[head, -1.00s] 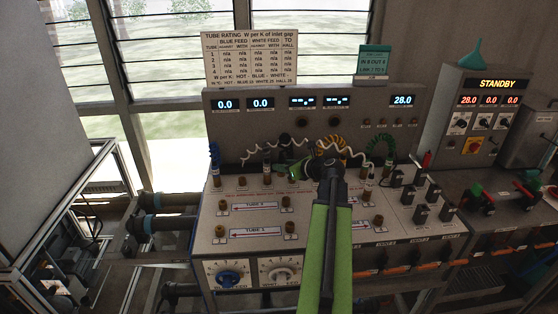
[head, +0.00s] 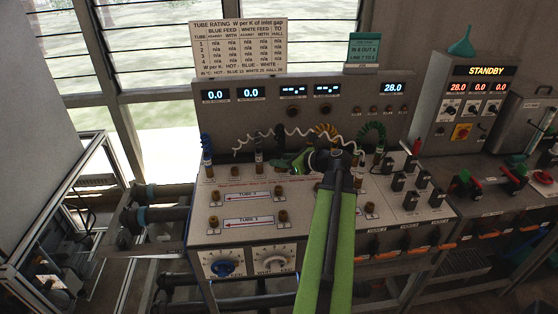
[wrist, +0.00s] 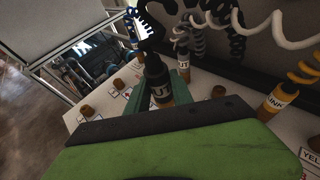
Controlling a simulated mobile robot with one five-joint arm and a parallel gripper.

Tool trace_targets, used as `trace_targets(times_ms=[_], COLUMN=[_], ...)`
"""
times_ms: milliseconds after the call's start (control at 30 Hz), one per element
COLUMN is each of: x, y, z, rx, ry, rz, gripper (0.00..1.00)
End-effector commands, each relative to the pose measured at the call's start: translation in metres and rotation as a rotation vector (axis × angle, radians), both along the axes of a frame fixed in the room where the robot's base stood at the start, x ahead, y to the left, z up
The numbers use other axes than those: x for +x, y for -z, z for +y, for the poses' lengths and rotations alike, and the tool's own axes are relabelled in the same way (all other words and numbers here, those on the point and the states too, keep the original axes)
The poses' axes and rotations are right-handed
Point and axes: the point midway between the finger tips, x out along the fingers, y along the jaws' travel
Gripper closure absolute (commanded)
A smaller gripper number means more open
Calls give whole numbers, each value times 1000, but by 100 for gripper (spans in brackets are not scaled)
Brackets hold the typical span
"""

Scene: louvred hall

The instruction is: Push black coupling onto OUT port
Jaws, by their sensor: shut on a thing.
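In the wrist view the black coupling (wrist: 154,68) stands between the green fingers of my gripper (wrist: 160,88). The gripper is shut on it. A black coiled hose (wrist: 146,28) rises from it. A dark band with a label reading "UT" (wrist: 161,95) and a brass-coloured part show just below it. Whether the coupling is seated or only resting there, I cannot tell. In the head view my gripper (head: 293,163) is over the back row of the bench panel, and my arm partly hides this spot.
A white-hose coupling (wrist: 183,62) stands close behind, and a yellow-hose one marked "LINK" (wrist: 280,98) is to the right. Blue (head: 206,145) and green (head: 373,135) hoses flank the row. Brass ports (head: 214,222) stand on the bench panel (head: 225,182).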

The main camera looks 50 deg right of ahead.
Motion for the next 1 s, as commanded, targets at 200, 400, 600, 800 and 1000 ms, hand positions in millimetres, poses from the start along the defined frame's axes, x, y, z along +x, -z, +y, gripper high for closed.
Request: trace_targets(times_ms=[200,400,600,800,1000], x=[0,0,0,0,0], y=[33,43,49,49,49], z=[0,0,1,1,1], rx=[0,0,0,0,0], ry=[0,0,-1,-1,-1], rz=[0,0,0,0,0], gripper=[100,100,100,100,100])
